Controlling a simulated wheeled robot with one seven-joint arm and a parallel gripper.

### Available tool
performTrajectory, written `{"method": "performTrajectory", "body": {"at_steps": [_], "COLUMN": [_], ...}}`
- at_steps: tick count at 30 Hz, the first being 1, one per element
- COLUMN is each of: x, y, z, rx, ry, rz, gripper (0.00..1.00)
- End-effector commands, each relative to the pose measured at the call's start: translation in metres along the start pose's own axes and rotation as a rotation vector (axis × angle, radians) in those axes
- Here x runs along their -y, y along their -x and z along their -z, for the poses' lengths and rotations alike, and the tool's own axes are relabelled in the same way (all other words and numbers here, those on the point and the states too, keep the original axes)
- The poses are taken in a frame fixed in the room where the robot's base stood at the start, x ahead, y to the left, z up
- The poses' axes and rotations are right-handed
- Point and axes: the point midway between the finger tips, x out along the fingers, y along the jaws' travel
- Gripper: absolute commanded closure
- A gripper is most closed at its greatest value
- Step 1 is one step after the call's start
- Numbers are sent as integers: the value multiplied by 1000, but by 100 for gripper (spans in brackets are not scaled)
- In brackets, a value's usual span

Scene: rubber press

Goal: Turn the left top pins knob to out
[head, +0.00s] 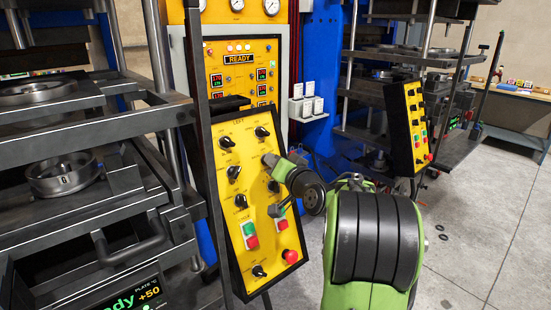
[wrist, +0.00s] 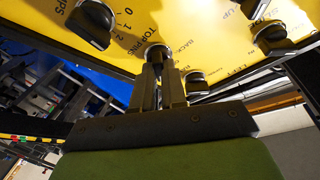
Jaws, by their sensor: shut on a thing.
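The yellow left control panel (head: 216,198) stands in the middle of the head view, with "LEFT" at its top and black knobs, green and red buttons on its face. My gripper (head: 271,161) reaches its right side at the second row of knobs. In the wrist view, my gripper (wrist: 160,66) is shut on the top pins knob (wrist: 158,51), beside the lettering "TOP PINS". The fingers cover most of this knob, so I cannot tell which way it points.
In the wrist view, another black knob (wrist: 91,23) is at upper left, and knobs (wrist: 272,36) and (wrist: 196,82) are at right. A red mushroom button (head: 290,256) is low on the panel. The press (head: 75,120) stands left; a second yellow panel (head: 416,128) is right.

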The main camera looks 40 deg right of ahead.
Motion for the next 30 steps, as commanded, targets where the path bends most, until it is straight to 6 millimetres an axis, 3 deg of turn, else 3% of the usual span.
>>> {"method": "performTrajectory", "body": {"at_steps": [10, 25, 26, 30], "x": [1, 1, 0, 0], "y": [0, 0, 0, 0], "z": [0, -1, -1, 0], "rx": [2, 2, 2, 1], "ry": [-120, -138, -139, -138], "rz": [-44, -50, -50, -50], "gripper": [100, 100, 85, 64]}}
